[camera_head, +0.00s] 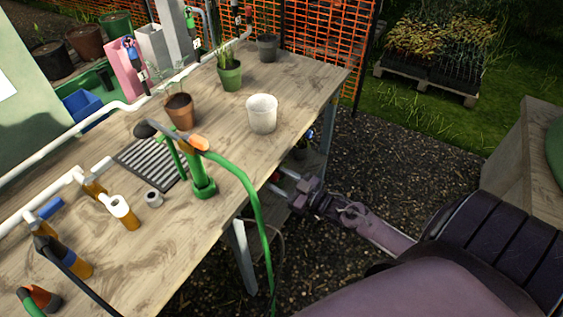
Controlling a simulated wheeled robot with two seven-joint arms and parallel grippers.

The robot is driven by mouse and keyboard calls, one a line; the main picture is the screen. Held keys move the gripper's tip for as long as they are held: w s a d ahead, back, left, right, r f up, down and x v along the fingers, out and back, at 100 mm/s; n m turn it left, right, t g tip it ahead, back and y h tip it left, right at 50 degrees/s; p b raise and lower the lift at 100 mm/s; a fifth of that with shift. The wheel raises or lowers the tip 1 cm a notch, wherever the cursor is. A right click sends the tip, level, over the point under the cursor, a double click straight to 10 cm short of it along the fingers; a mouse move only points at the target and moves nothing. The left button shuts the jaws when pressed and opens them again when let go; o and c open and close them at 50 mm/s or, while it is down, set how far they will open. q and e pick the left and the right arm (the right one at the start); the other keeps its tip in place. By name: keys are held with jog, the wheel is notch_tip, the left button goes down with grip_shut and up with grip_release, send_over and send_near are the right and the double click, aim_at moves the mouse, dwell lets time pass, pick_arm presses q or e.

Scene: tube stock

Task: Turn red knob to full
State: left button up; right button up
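My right gripper (280,181) is beside the front edge of the wooden workbench (215,225), low, near the shelf under it. Its two pale fingers are spread apart, with a gap between them. A small dark red thing (275,177) shows at the fingertips; it is too small to tell whether it is the knob or whether the fingers touch it. Another small red part (239,19) is on the upright pipe at the back of the bench, far from the gripper. No knob's setting can be read. My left gripper is not in view.
A green hose (258,210) hangs over the bench edge beside my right gripper. The bench holds a white pot (262,114), a brown pot (181,112), a green stand (203,185) and several pipe fittings. Gravel (390,150) lies open to the right, before a wooden box (525,150).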

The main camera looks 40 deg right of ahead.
jog(key=v, duration=0.7)
jog(key=shift+s+d+b, duration=0.15)
jog(key=shift+s+b, duration=0.2)
jog(key=shift+s, duration=0.05)
jog(key=s+a+f+m+g+h, duration=0.1)
jog(key=s+f+m+g+h, duration=0.3)
jog(key=f, duration=0.8)
jog(key=s+a+f+n+g+h, duration=0.1)
jog(key=s+f+g, duration=0.1)
jog(key=s+f, duration=0.65)
jog(key=s+a+f+g, duration=0.5)
jog(key=s+f, duration=0.4)
jog(key=s, duration=0.1)
jog(key=s+a+f+g, duration=0.5)
jog(key=s+f, duration=0.4)
jog(key=s, duration=0.2)
jog(key=shift+a+h, duration=0.4)
jog(key=shift+a, duration=0.35)
jog(key=shift+w, duration=0.1)
